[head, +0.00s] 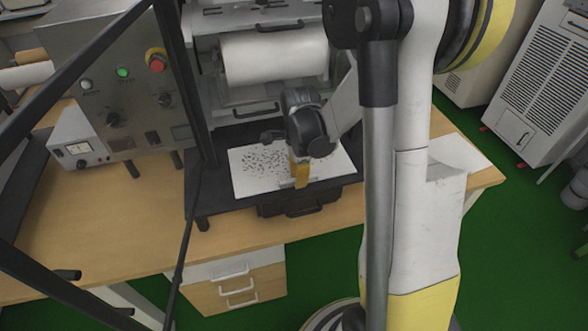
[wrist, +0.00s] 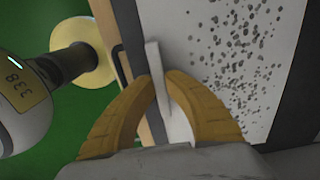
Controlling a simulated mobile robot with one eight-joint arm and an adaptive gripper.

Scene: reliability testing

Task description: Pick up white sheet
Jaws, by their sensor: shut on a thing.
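The white sheet (head: 258,177), speckled with black marks on its left part, lies flat on a black tray-like platform (head: 217,201) below the white roller. My gripper (head: 299,183) reaches down to the front edge of the sheet. In the wrist view, the orange fingers (wrist: 162,85) are closed on a thin white strip (wrist: 153,62) standing up at the sheet's edge. The strip seems to belong to the sheet, but the join is not clear. The speckled sheet (wrist: 222,35) fills the wrist view beyond the fingers. My arm and gripper hide part of it in the head view.
The machine with a white roller (head: 272,57) stands close behind the sheet. A control panel (head: 125,90) and a small meter box (head: 76,146) are at left. Black frame bars cross the left side. A plain white sheet (head: 457,153) lies on the wooden table's (head: 140,215) right end.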

